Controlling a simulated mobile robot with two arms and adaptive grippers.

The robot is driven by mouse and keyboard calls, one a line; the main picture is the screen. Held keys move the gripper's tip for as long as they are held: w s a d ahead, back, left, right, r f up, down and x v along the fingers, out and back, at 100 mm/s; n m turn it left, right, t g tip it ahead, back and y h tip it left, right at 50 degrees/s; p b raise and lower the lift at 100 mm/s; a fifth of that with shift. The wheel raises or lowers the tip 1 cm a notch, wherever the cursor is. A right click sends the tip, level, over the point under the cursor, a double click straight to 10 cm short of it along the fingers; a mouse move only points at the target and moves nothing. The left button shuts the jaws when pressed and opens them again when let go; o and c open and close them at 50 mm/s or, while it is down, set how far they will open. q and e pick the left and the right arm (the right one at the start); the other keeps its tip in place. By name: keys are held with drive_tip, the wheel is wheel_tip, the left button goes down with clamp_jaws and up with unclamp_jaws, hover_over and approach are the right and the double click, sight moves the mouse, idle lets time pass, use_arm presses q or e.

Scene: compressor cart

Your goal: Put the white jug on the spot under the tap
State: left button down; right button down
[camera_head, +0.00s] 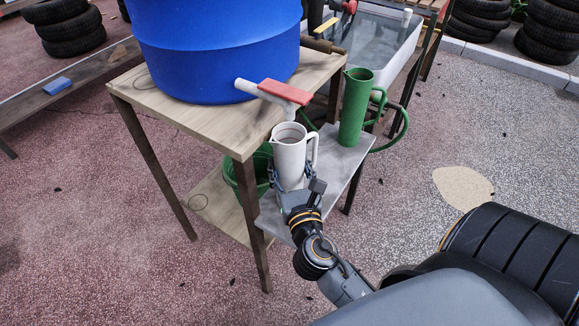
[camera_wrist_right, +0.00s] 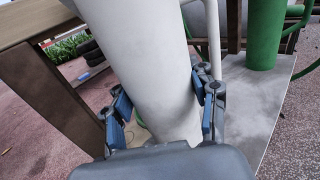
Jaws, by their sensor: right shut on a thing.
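The white jug (camera_head: 290,158) stands upright, or nearly so, over the left part of the grey side shelf (camera_head: 333,158), below the tap (camera_head: 272,92) with the red handle. My right gripper (camera_head: 290,185) is shut on the lower body of the jug. In the right wrist view, the blue finger pads (camera_wrist_right: 165,115) are on both sides of the white jug (camera_wrist_right: 150,60). Whether its base touches the shelf is hidden by the gripper. The spot under the tap is not visible. My left gripper is not in view.
A tall green jug (camera_head: 355,108) stands on the shelf to the right. The blue barrel (camera_head: 215,45) sits on the wooden table (camera_head: 165,108). A green bucket (camera_head: 240,172) is on the lower board behind the jug. A green hose (camera_head: 395,135) loops at the shelf's right.

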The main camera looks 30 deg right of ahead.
drive_tip(key=shift+f, duration=0.1)
drive_tip(key=shift+c, duration=2)
unclamp_jaws()
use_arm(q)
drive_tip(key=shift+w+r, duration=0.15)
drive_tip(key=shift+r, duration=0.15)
